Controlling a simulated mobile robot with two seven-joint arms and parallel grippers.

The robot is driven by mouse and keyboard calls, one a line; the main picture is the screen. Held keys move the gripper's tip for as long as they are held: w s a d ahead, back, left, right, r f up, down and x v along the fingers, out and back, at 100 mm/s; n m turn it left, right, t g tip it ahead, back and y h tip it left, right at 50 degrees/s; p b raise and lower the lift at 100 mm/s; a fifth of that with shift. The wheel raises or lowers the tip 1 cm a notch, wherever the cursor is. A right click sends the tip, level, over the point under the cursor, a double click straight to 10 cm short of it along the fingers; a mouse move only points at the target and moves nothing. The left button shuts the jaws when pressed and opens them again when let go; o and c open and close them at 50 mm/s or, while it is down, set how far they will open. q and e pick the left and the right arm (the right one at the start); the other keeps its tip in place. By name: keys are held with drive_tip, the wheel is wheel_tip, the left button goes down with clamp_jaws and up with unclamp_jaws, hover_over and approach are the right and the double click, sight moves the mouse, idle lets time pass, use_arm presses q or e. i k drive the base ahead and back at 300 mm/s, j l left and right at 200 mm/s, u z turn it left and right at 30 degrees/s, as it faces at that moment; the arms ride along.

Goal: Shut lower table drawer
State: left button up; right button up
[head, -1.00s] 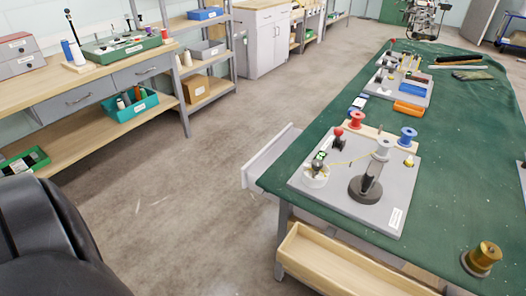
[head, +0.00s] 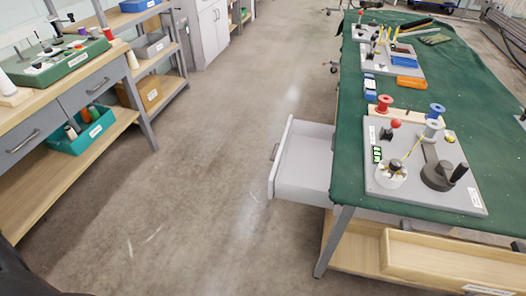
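A pale grey drawer (head: 303,165) sticks out from the left side of the green-covered table (head: 345,110), just under the top. It is pulled well out, its inside looks empty, and a handle (head: 275,152) is on its front. Lower down, a light wooden open-topped drawer or tray (head: 450,262) shows at the table's near side, with a white label at the bottom edge of the view. I cannot tell whether it slides. Neither of my grippers is in view.
A grey board (head: 415,205) with spools and a winding device stands on the table. A grey table leg (head: 336,240) is below the pulled-out drawer. A wooden workbench (head: 62,85) with drawers and a teal bin (head: 85,132) is at left. The floor between (head: 210,180) is clear.

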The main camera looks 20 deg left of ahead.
sight(301, 172)
drive_tip(key=j, duration=0.5)
drive_tip(key=k+j+z, duration=0.1)
drive_tip(key=j, duration=0.35)
drive_tip(key=k+j, duration=0.1)
drive_tip(key=j, duration=0.4)
drive_tip(key=k+j+z, duration=0.1)
drive_tip(key=j, duration=0.4)
drive_tip(key=i+j, duration=0.1)
drive_tip(key=i, duration=0.55)
drive_tip(key=i+j+z, duration=0.35)
drive_tip(key=i+l, duration=0.1)
